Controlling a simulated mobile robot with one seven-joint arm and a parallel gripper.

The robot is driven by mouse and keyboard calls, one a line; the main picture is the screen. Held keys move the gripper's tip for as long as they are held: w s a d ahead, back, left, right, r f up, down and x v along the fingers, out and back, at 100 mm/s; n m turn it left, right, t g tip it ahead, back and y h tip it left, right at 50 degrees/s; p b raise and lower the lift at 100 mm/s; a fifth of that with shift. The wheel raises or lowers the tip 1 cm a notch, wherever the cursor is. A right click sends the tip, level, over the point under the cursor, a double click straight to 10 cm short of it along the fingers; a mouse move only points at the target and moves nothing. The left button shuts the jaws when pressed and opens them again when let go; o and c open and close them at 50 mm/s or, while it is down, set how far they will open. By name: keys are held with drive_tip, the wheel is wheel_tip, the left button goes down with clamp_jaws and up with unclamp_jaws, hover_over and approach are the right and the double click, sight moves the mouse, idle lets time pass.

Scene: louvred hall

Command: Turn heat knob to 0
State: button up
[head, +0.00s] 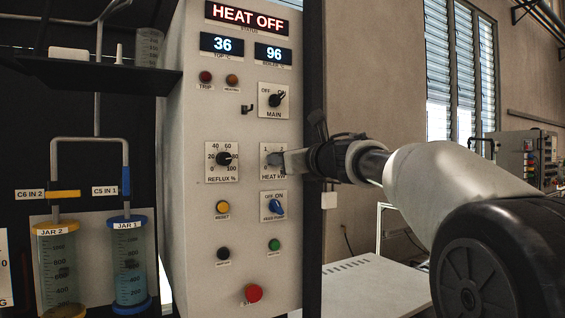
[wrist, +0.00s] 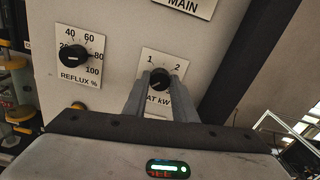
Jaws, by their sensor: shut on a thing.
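The heat knob (wrist: 160,78) is a black round knob on a white plate (wrist: 148,62) marked with 1, 2 and "kW". My gripper (wrist: 159,88) is shut on it, one grey finger on each side. The status display (head: 247,18) reads HEAT OFF. The displays below it read 36 and 96.
The reflux knob (head: 224,159) is to the left. The main switch (head: 277,100) is above, and a blue switch (head: 276,207) is below. A red button (head: 253,293) is near the panel's bottom. Jar 1 (head: 130,262) and jar 2 (head: 60,270) stand at the left.

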idle(0.4)
drive_tip(key=o, duration=1)
drive_tip(key=shift+o, duration=0.2)
drive_tip(key=v, duration=1.7)
drive_tip(key=shift+d+b, duration=0.2)
drive_tip(key=shift+b, duration=0.15)
drive_tip(key=shift+s, duration=0.15)
